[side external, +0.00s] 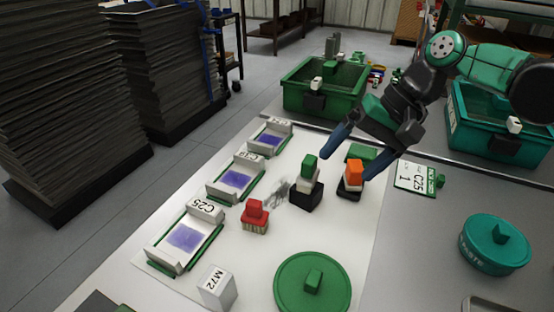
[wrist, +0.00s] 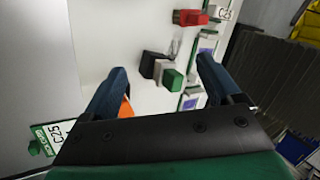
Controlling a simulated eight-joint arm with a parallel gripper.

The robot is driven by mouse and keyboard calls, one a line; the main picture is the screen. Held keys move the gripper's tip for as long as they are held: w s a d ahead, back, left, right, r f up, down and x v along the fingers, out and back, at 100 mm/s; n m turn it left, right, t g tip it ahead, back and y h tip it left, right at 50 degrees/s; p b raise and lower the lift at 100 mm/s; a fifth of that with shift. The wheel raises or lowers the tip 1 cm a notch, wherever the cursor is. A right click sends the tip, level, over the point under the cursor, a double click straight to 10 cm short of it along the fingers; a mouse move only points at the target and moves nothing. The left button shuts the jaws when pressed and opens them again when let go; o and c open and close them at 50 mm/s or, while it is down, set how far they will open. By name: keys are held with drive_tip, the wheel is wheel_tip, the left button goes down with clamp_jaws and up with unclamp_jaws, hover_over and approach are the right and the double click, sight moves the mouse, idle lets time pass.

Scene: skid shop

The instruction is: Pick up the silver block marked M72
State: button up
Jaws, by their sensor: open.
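The silver block marked M72 (side external: 218,289) stands upright on the white mat at the near edge in the side view, its label facing the camera. I cannot make it out in the wrist view. My gripper (side external: 352,158) is open and empty, well away from the block, toward the far end of the mat. Its fingers reach down above the stacks there. In the wrist view the open fingers (wrist: 161,66) frame part of the mat, with an orange block (wrist: 126,107) partly hidden behind the left finger.
A green-topped stack (side external: 307,180) and an orange-topped stack (side external: 352,178) stand near my gripper. A red stack (side external: 255,216) and a round green lid (side external: 313,288) are nearer M72. Labelled trays (side external: 186,238) line the left edge. Green bins (side external: 326,85) stand behind.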

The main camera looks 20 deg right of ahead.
drive_tip(key=w+a+f+m+g+y, duration=0.25)
drive_tip(key=a+g, duration=0.25)
drive_tip(key=a, duration=0.6)
drive_tip(key=m+g+y, duration=0.2)
drive_tip(key=g, duration=0.4)
approach(219, 273)
drive_tip(key=shift+n, duration=0.25)
drive_tip(key=x, duration=0.4)
drive_tip(key=shift+a+f, duration=0.15)
drive_tip(key=shift+f, duration=0.1)
drive_tip(key=shift+s+a+f+g, duration=0.25)
drive_tip(key=shift+s+f+g, duration=0.15)
drive_tip(key=shift+g, duration=0.1)
drive_tip(key=x, duration=0.7)
drive_tip(key=shift+s+a+r, duration=0.1)
drive_tip(key=shift+a+r, duration=0.05)
drive_tip(key=shift+a, duration=0.1)
drive_tip(key=shift+c, duration=0.2)
clamp_jaws()
